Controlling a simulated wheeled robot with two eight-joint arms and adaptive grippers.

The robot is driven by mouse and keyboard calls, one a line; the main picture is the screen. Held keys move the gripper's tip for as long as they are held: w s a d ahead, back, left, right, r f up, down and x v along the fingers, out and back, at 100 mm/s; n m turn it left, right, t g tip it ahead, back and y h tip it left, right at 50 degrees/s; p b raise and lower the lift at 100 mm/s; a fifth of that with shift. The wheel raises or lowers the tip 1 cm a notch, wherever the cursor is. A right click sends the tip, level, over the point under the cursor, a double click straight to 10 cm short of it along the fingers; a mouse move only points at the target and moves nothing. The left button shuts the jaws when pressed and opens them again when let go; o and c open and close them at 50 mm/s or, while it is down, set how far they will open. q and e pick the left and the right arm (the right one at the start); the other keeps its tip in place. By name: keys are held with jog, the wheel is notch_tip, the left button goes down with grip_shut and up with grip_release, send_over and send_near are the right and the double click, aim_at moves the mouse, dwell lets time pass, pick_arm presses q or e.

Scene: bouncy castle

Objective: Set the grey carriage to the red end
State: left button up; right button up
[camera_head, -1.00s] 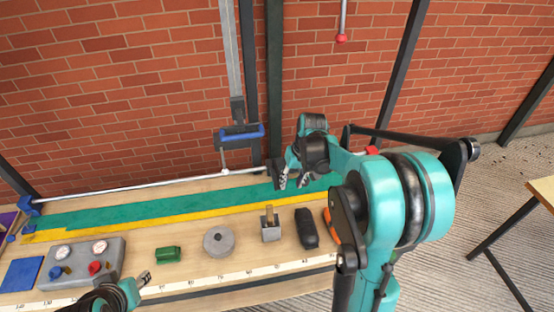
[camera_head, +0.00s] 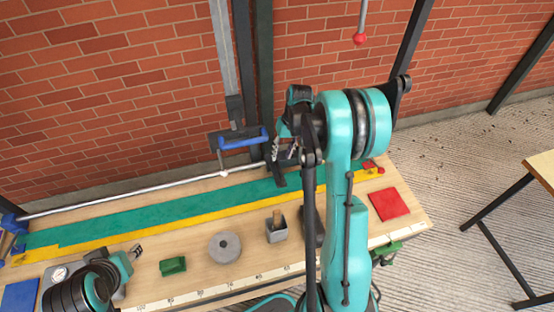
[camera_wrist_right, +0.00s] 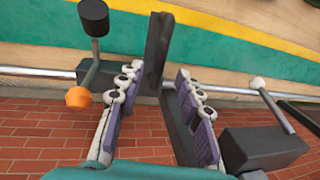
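The dark grey carriage (camera_head: 279,180) sits on the silver rail (camera_head: 140,190) along the back of the bench. In the right wrist view its upright plate (camera_wrist_right: 157,50) rises between the two fingers of my right gripper (camera_wrist_right: 157,78). The fingers stand apart on either side, with visible gaps. In the head view my right gripper (camera_head: 283,150) is at the carriage, partly hidden by its own arm. The red end piece (camera_head: 372,166) is at the rail's right; the blue end (camera_head: 12,223) is at the far left. My left gripper (camera_head: 137,250) is low over the bench's left.
A blue clamp-like fixture (camera_head: 240,140) with a pin stands just left of the carriage. A grey disc (camera_head: 225,247), green block (camera_head: 173,266), small grey box (camera_head: 277,230) and red square (camera_head: 389,204) lie on the bench. A red-tipped rod (camera_head: 360,38) hangs above.

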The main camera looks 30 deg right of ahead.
aim_at(278, 165)
jog(key=f, duration=0.2)
jog(key=a+f, duration=0.1)
jog(key=f, duration=0.2)
jog(key=shift+w+f+b, duration=0.1)
jog(key=shift+f+b, duration=0.15)
jog(key=shift+b, duration=0.1)
grip_shut()
